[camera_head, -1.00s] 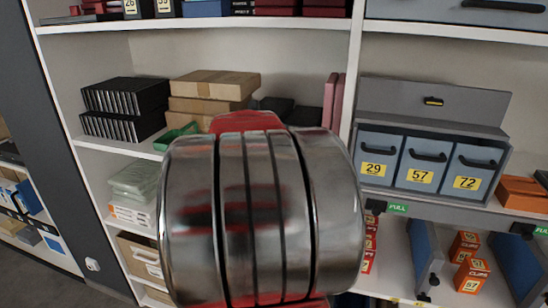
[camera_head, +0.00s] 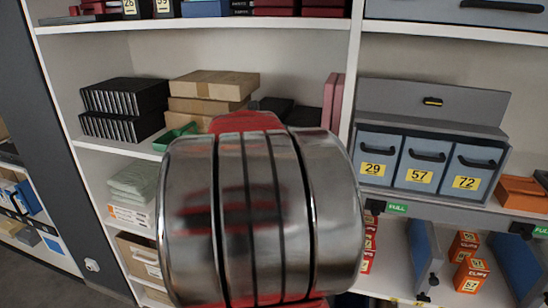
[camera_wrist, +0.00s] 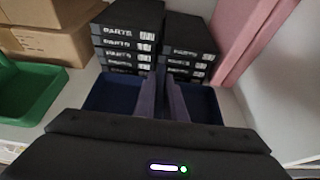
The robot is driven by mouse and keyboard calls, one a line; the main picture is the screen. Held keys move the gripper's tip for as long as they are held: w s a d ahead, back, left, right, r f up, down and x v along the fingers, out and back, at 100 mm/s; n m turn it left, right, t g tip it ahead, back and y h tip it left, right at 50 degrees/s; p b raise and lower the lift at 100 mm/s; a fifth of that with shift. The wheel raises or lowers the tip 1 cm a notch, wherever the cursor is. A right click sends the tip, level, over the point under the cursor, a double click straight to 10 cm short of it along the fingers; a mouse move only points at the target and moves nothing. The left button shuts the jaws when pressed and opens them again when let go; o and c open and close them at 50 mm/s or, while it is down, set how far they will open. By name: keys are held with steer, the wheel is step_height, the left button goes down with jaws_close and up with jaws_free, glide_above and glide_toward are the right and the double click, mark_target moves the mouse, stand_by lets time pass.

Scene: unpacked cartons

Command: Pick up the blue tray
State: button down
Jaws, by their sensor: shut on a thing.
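The blue tray (camera_wrist: 112,97) is dark blue and lies on the shelf, in the wrist view, in front of stacked black boxes. It shows on both sides of my gripper's fingers; its middle is hidden by them and its near edge by the gripper body. My gripper (camera_wrist: 161,88) is shut on the tray, with its two fingers close together at the tray's middle. I cannot tell whether the tray is clear of the shelf. In the head view my arm hides both the gripper and the tray.
Black PARTS boxes (camera_wrist: 128,39) stand in stacks just behind the tray. A green bin (camera_wrist: 32,95) and cardboard boxes (camera_wrist: 62,48) are on the left. Pink folders (camera_wrist: 243,35) stand close on the right. Grey numbered drawers (camera_head: 425,160) are on the right bay.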

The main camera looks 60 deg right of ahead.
steer(key=shift+r, duration=0.1)
steer(key=shift+r, duration=4.95)
